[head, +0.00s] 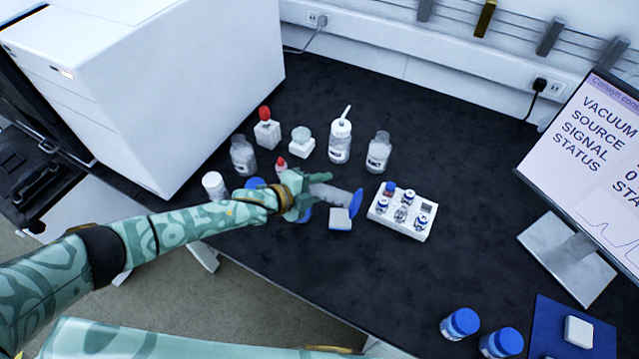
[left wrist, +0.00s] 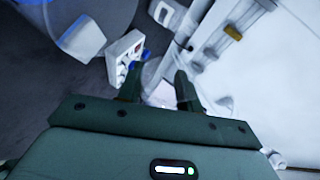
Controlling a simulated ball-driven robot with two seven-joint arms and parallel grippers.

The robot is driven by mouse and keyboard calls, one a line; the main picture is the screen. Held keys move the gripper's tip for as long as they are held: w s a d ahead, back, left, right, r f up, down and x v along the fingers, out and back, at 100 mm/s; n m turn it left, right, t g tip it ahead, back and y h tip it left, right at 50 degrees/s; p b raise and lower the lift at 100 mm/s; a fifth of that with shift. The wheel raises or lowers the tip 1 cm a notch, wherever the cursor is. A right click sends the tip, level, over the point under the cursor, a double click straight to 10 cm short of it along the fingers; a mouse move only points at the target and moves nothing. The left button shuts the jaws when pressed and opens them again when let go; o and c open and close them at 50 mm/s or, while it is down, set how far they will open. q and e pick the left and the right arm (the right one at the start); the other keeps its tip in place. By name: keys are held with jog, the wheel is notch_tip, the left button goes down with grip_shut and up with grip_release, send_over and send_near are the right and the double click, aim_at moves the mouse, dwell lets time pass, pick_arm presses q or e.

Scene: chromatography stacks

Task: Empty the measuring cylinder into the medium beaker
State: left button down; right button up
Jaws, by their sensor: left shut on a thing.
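My left gripper (head: 300,192) is shut on a clear, pale cylinder (head: 322,190), which looks like the measuring cylinder. It lies tilted far over, nearly level, pointing right over the bench. A blue curved edge (head: 356,204) shows at its right end; I cannot tell whether this is part of it. In the left wrist view the fingers (left wrist: 158,88) close on clear, blurred material. I cannot pick out the medium beaker with certainty; the gripper and cylinder may hide it. My right gripper is not in view.
A small white and blue block (head: 340,219) sits just below the cylinder. A white vial rack (head: 402,212) stands to its right. Several bottles, one a wash bottle (head: 340,140), stand behind. Two blue-capped jars (head: 460,324) are at front right. The bench between rack and monitor (head: 590,150) is clear.

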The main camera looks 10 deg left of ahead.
pick_arm(q)
jog(key=shift+s+d+r+m+y+p, duration=0.1)
jog(key=shift+r+m+y+p, duration=0.05)
jog(key=shift+m+y+p, duration=0.3)
jog(key=r+m+y+p, duration=0.1)
jog(key=p, duration=0.3)
jog(key=shift+d+r+m+y, duration=0.15)
jog(key=shift+r+m+y, duration=0.1)
jog(key=shift+r+y, duration=0.1)
jog(key=shift+s+m+y, duration=0.1)
jog(key=shift+m+y, duration=0.2)
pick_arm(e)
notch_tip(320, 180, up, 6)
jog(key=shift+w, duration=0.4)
pick_arm(q)
jog(key=shift+f, duration=0.1)
